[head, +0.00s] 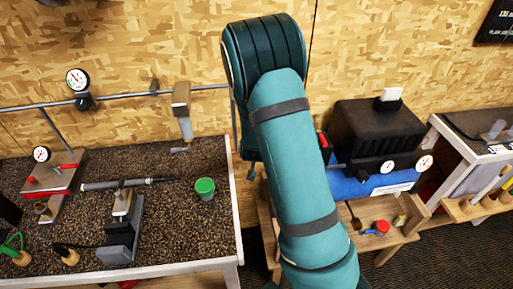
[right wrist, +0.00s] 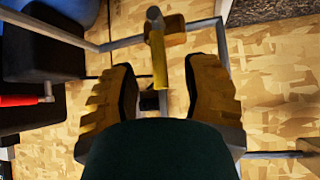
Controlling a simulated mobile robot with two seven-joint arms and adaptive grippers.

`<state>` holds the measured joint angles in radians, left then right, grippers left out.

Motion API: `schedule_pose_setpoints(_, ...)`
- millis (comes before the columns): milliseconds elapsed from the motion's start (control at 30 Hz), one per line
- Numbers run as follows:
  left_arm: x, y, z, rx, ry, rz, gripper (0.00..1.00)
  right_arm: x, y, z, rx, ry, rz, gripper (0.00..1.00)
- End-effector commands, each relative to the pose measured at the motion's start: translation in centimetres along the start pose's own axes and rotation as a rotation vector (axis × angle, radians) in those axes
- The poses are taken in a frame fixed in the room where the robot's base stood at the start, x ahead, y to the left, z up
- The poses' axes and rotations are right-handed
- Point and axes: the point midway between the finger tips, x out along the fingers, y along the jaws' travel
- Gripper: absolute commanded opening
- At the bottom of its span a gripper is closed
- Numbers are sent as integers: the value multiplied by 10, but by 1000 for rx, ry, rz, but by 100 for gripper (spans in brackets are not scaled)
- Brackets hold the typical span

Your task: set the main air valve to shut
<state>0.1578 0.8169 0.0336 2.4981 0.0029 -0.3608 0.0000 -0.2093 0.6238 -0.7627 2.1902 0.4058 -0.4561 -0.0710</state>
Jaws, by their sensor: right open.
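In the right wrist view, a valve with a yellow lever (right wrist: 159,62) sits on a grey pipe (right wrist: 125,43) near a brass-coloured body (right wrist: 174,27). The lever appears to lie crosswise to the pipe, though the viewing angle makes this hard to judge. My right gripper (right wrist: 160,82) is open, its two fingers on either side of the lever's lower end, apart from it. I cannot tell the depth between them. In the head view my teal right arm hides the valve and most of the gripper. My left gripper is not in view.
The blue and black compressor (head: 376,138) stands right of my arm. A red handle shows in the right wrist view (right wrist: 20,100). The left bench (head: 165,225) holds a green-lidded pot (head: 205,188), a clamped club shaft (head: 115,184) and a gauge stand. A wall pipe runs above it.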

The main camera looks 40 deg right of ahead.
Motion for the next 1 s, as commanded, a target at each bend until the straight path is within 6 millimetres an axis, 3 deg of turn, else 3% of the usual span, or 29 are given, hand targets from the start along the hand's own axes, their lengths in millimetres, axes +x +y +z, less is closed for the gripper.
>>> schedule_pose_setpoints(100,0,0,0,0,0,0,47,-25,-2,0,0,1,-5,47)
schedule_pose_setpoints(400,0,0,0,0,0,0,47,-65,-2,-1,-2,3,-4,47)
schedule_pose_setpoints(633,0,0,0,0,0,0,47,-77,-1,0,0,0,-2,47)
schedule_pose_setpoints(1000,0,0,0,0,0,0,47,-78,0,0,0,0,-1,47)
